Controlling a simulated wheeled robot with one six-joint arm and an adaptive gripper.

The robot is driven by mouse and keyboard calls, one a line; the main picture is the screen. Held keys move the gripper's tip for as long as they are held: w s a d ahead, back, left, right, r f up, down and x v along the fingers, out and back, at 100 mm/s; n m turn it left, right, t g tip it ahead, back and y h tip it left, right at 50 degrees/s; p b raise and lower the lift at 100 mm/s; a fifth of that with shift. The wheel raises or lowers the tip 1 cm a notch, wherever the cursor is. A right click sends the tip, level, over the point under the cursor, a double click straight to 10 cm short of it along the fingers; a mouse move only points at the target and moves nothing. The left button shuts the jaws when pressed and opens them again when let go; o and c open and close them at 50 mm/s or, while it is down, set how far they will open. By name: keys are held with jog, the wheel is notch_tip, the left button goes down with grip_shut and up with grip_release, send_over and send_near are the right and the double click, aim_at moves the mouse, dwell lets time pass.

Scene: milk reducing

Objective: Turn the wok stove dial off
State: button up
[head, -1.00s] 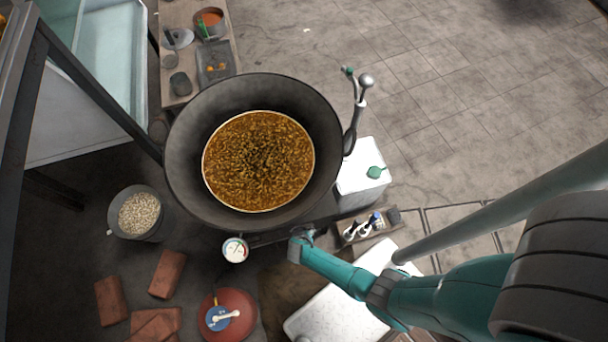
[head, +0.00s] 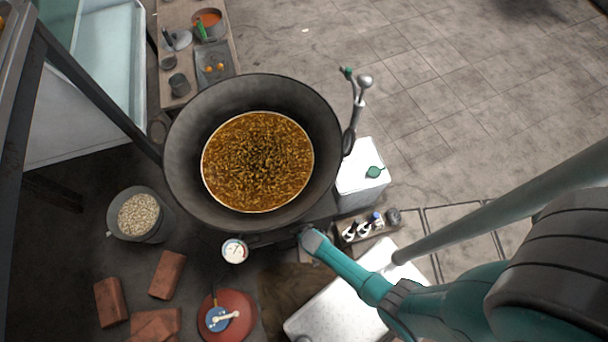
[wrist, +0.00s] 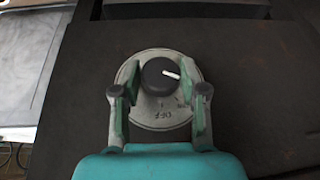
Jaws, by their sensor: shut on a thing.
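The wok (head: 185,150) holds a bubbling brown mixture and fills the middle left of the head view. In the wrist view the stove dial is a black round knob (wrist: 156,78) with a white pointer mark, on a grey round plate (wrist: 158,120). The plate bears the word OFF below the knob; the mark points to the right and slightly down. My gripper (wrist: 161,76) has one finger on each side of the knob and is shut on it. In the head view my arm reaches to the wok's lower right edge, and the dial is hidden there.
A round gauge (head: 235,250) sits by the wok's front edge. A red gas cylinder (head: 240,304), bricks (head: 168,275) and a bucket (head: 155,236) stand lower left. A bottle tray (head: 369,231) and white container (head: 360,188) are right of the wok. Open floor lies upper right.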

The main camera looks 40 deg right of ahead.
jog(key=shift+s+t+y, duration=0.15)
jog(key=shift+t+y, duration=0.15)
jog(key=shift+y, duration=0.2)
jog(key=o, duration=1.1)
jog(key=shift+d, duration=0.1)
jog(key=shift+o, duration=0.2)
jog(key=v, duration=1.2)
